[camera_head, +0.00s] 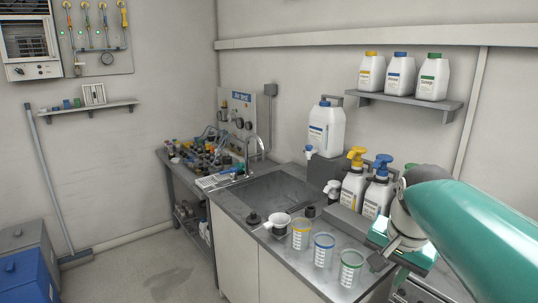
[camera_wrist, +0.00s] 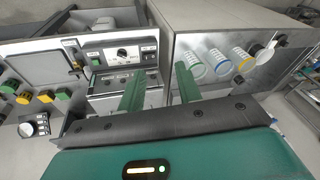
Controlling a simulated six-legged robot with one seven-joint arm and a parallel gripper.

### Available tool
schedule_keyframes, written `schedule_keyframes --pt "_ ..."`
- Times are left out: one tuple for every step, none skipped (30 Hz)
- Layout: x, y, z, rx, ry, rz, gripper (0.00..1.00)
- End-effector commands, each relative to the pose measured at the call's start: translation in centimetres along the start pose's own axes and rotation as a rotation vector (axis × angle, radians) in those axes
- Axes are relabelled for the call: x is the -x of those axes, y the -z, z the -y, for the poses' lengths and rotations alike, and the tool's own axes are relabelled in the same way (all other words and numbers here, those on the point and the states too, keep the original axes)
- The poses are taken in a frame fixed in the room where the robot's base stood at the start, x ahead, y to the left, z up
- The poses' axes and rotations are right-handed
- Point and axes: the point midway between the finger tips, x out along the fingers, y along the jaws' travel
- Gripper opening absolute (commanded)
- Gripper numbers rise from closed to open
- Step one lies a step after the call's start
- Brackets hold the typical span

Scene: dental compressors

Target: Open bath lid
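My gripper (camera_wrist: 160,74) shows in the wrist view with its two green fingers spread apart and nothing between them. Ahead of the fingers is a grey unit with a front control panel (camera_wrist: 120,55), which bears a round dial and a small display. I cannot clearly make out the bath lid or its handle. In the head view, my teal arm reaches in from the right, with its end over the right part of the counter. It hides much of what lies there, and the fingertips are not clear in that view.
Graduated cups, including a blue-ringed one (camera_head: 323,248), stand along the counter's front edge, left of my arm. Pump bottles (camera_head: 378,190) stand behind. A sink (camera_head: 270,190) lies farther left. A panel with yellow and green knobs (camera_wrist: 46,96) is at the wrist view's left.

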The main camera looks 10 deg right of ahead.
Motion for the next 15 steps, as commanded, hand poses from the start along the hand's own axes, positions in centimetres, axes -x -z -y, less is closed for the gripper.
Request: schedule_keyframes --pt "0.0 -2.6 1.1 0.115 0.032 -0.016 0.34" --pt "-0.2 -4.0 1.6 0.182 0.048 -0.026 0.34" --pt "-0.3 -5.9 2.2 0.273 0.068 -0.042 0.34" --pt "-0.5 -7.3 2.6 0.340 0.083 -0.056 0.34" --pt "-0.7 -8.6 2.9 0.406 0.095 -0.069 0.34" --pt "-1.0 -10.4 3.2 0.493 0.110 -0.087 0.34" --pt "-1.2 -11.5 3.4 0.551 0.120 -0.102 0.34" --pt "-1.5 -12.6 3.5 0.607 0.127 -0.115 0.34" --pt "-1.8 -13.9 3.5 0.672 0.136 -0.133 0.34" --pt "-2.1 -14.7 3.6 0.714 0.140 -0.144 0.34" --pt "-2.3 -15.4 3.6 0.751 0.144 -0.154 0.34" --pt "-2.5 -16.1 3.6 0.791 0.148 -0.165 0.34" --pt "-2.7 -16.5 3.6 0.813 0.150 -0.171 0.32" --pt "-2.7 -16.8 3.6 0.831 0.152 -0.177 0.26" --pt "-2.9 -17.0 3.6 0.845 0.153 -0.181 0.19"
